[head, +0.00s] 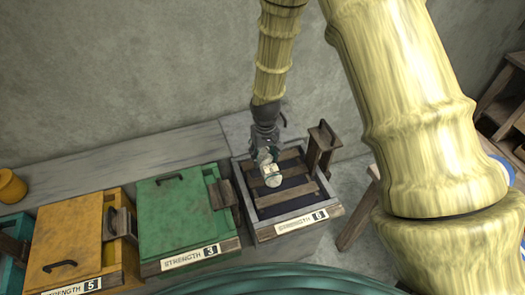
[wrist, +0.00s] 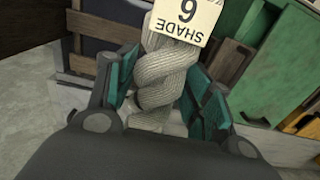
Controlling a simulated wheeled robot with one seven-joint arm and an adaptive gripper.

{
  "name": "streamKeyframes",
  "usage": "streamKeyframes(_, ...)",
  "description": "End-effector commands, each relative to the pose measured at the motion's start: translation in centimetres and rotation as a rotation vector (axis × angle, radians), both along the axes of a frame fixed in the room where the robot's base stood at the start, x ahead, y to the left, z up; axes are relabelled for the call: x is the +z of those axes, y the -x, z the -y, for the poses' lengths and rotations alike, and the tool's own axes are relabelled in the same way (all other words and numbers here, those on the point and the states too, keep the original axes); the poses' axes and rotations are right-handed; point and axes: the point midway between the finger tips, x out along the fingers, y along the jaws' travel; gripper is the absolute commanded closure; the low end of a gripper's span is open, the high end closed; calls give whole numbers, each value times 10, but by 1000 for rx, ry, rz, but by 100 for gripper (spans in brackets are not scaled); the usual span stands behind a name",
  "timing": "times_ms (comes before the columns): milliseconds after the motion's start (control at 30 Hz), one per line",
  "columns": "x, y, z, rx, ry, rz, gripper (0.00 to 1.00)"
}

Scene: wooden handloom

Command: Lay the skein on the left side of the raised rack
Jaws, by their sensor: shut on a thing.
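The skein (wrist: 165,72) is a pale grey twisted hank of yarn with a white tag reading SHADE 6 (wrist: 185,18). My gripper (wrist: 160,98) is shut on it, with a teal-padded finger on each side. In the head view my gripper (head: 265,153) points down over the rack (head: 294,190), and the pale skein (head: 272,178) shows below it. The rack has brown wooden slats over a dark inside, in a grey-framed box labelled STRENGTH 6. The skein appears over the middle slats. I cannot tell whether it touches them.
A wooden upright with a handle (head: 322,148) stands at the box's right side. To the left are a green-lidded box (head: 180,212) labelled 3 and an orange-lidded box (head: 70,240) labelled 5. A wall stands behind. A yellow pot (head: 11,187) is at far left.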

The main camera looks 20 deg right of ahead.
Motion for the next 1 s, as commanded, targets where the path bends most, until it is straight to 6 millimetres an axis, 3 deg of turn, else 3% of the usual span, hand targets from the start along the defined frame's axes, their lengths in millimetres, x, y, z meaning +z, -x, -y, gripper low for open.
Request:
streamKeyframes(400,-55,-12,1,-2,0,-15,76)
streamKeyframes(1000,-110,-12,2,-3,0,-15,76)
